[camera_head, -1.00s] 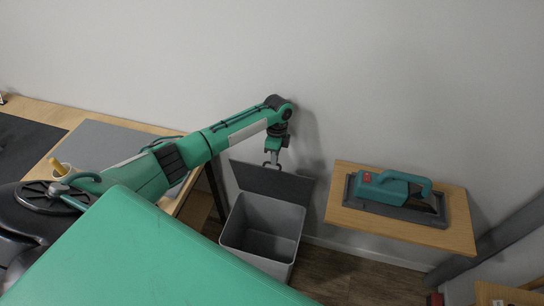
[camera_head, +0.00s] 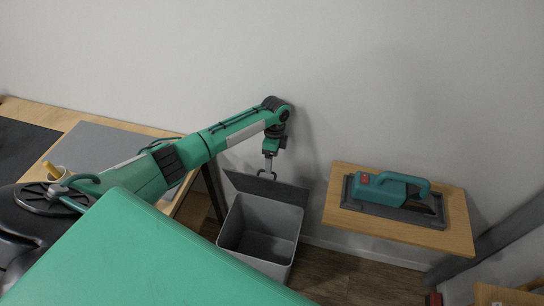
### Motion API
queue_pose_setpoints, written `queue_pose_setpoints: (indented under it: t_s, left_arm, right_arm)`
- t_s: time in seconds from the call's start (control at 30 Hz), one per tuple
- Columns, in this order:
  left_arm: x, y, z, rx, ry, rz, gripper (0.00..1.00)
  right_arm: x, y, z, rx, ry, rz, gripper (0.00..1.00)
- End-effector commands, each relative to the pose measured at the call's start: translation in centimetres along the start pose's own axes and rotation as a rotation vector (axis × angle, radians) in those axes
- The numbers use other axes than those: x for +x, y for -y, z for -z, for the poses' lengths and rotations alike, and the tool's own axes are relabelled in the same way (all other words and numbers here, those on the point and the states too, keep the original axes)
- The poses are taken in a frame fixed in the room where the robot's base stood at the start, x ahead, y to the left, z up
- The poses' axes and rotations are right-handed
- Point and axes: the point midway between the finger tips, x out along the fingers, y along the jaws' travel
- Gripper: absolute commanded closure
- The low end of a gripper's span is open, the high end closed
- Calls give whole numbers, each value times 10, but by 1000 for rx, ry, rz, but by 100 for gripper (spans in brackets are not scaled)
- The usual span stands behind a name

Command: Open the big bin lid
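The big bin (camera_head: 262,244) is a light grey box on the floor, and its inside is visible from above. Its dark grey lid (camera_head: 285,192) is raised along the bin's far side, leaving the top open. My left gripper (camera_head: 267,176) hangs pointing down at the lid's upper edge. Its two fingers are spread apart, with the fingertips in front of or just at the lid; I cannot tell whether they touch it. My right gripper is not in view.
A small wooden table (camera_head: 384,233) right of the bin carries a teal tool (camera_head: 392,190) on a dark tray. A wooden desk (camera_head: 40,112) with a grey mat (camera_head: 105,146) and a cup (camera_head: 60,170) is at left. The wall is close behind the bin.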

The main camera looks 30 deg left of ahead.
Motion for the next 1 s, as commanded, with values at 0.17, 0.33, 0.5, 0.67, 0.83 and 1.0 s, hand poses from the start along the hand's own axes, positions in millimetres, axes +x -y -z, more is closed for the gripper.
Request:
queue_pose_setpoints:
  t_s: [0.17, 0.33, 0.5, 0.67, 0.83, 1.0]
  left_arm:
    - [26, -7, 3, 6, 7, -13, 18]
    - [26, -7, 3, 6, 8, -12, 18]
    - [15, -8, 3, 5, 8, -10, 21]
    - [-15, -14, 3, 7, 5, -5, 69]
    - [-61, -23, 2, 7, 4, -1, 69]
    - [-105, -32, 2, 6, 3, 2, 69]
  right_arm:
    - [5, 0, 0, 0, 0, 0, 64]
    - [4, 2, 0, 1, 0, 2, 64]
    - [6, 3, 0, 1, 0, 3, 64]
    - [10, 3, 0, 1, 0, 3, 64]
    - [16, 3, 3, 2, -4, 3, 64]
    - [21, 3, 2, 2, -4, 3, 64]
